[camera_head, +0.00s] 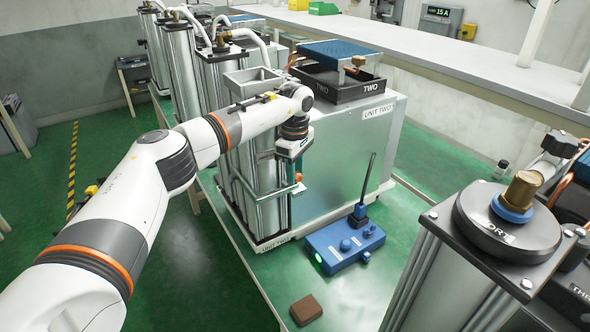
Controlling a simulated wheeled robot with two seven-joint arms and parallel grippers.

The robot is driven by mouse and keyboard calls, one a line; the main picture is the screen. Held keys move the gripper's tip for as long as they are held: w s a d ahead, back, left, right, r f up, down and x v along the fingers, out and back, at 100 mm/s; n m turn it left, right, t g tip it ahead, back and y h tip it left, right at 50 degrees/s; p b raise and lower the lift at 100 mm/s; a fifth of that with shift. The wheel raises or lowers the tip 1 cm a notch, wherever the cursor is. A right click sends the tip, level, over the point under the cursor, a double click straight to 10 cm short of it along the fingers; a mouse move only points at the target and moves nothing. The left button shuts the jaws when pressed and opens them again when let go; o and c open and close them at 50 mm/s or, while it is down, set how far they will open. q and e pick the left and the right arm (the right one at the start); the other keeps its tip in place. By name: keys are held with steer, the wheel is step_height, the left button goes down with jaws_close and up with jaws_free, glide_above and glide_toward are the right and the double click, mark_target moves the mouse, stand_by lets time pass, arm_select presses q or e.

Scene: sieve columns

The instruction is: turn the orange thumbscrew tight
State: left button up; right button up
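My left arm reaches in from the left to the cylinders of the unit marked TWO. My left gripper (296,160) points down beside the front cylinder, at the left side of the large grey box (345,165). A small orange-red part (298,169), which looks like the thumbscrew, shows right at the fingertips, with teal pieces around it. It is too small and too covered to tell whether the fingers touch or grip it. I cannot make out the finger gap. My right gripper does not show.
Another column with a dark DRY cap (508,222) stands at the right. A long white bench (450,62) runs behind.

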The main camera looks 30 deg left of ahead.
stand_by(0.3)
arm_select(q)
steer(key=shift+m+b, duration=0.35)
steer(key=shift+m, duration=0.75)
steer(key=m, duration=0.3)
steer(key=shift+m, duration=0.3)
steer(key=m, duration=0.6)
steer(key=shift+r+b, duration=0.1)
steer(key=shift+b, duration=0.3)
steer(key=shift+m, duration=0.3)
steer(key=o, duration=1)
